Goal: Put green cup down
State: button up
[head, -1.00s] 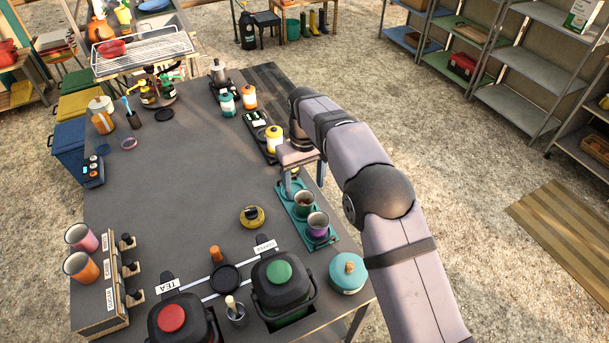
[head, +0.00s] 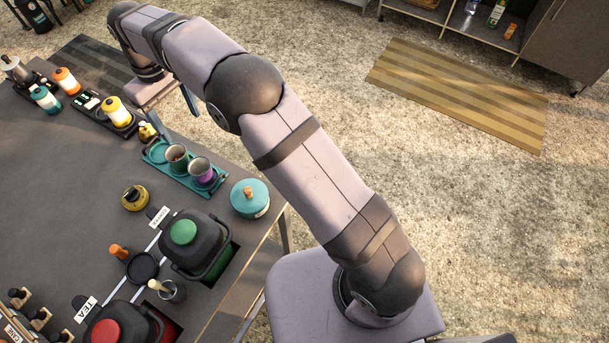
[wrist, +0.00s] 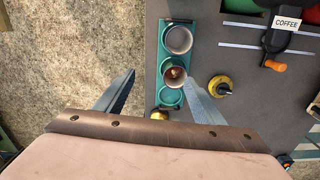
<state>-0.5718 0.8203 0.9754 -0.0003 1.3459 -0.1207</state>
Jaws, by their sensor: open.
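The green cup (head: 176,157) stands upright in the middle place of a teal tray (head: 205,188), with something brown inside. It also shows in the wrist view (wrist: 175,75). A purple cup (head: 201,172) stands beside it on the same tray, and also shows in the wrist view (wrist: 179,40). The tray's third round place (wrist: 170,97) is empty. My gripper (wrist: 158,70) is open with nothing between its fingers. In the head view it hangs off the tray's far end, apart from both cups.
A yellow-lidded jar (head: 117,112) on a dark tray is to the left of the tray. A round yellow item (head: 134,198), a teal pot (head: 250,198) and a green-lidded container (head: 184,232) stand nearby. Bare grey table (head: 60,180) lies to the left.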

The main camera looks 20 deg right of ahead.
jog(key=s+d+m, duration=0.2)
jog(key=s+d, duration=0.2)
jog(key=d, duration=0.6)
jog(key=s+d+m, duration=0.2)
jog(key=s+d, duration=0.2)
jog(key=d, duration=0.6)
jog(key=s+d+f+m, duration=0.2)
jog(key=s+d, duration=0.2)
jog(key=s, duration=0.4)
jog(key=s+d+f+m, duration=0.2)
jog(key=s+d+f, duration=0.1)
jog(key=s+d, duration=0.2)
jog(key=s, duration=0.2)
jog(key=shift+s+d, duration=0.25)
jog(key=shift+s, duration=0.15)
